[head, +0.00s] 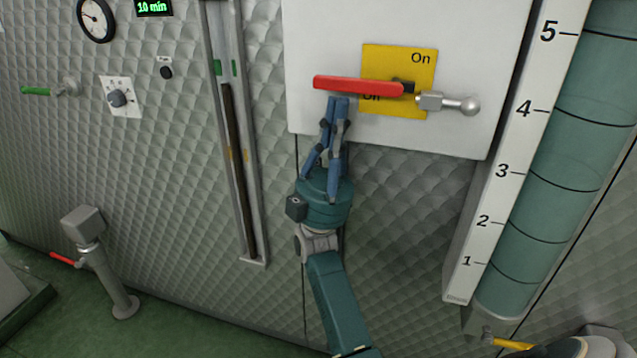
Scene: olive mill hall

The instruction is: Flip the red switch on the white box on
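The white box (320,40) hangs on the quilted metal wall. On it is a yellow plate (425,72) marked "On" at upper right, with a second, partly covered label at lower left. The red switch (352,84) is a lever lying about level, its handle pointing left from a dark pivot; a silver ball-ended arm (452,102) extends to the right. My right gripper (338,100) reaches up from below, fingertips together just under the red handle; whether they touch it I cannot tell. It holds nothing visible. My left gripper is not in view.
Left of the box is a vertical rail slot (240,170). A dial (118,97), a green-handled valve (38,91) and a gauge (95,18) are farther left. A post with a red lever (105,262) stands on the floor. A numbered scale (500,170) and teal column (560,180) stand right.

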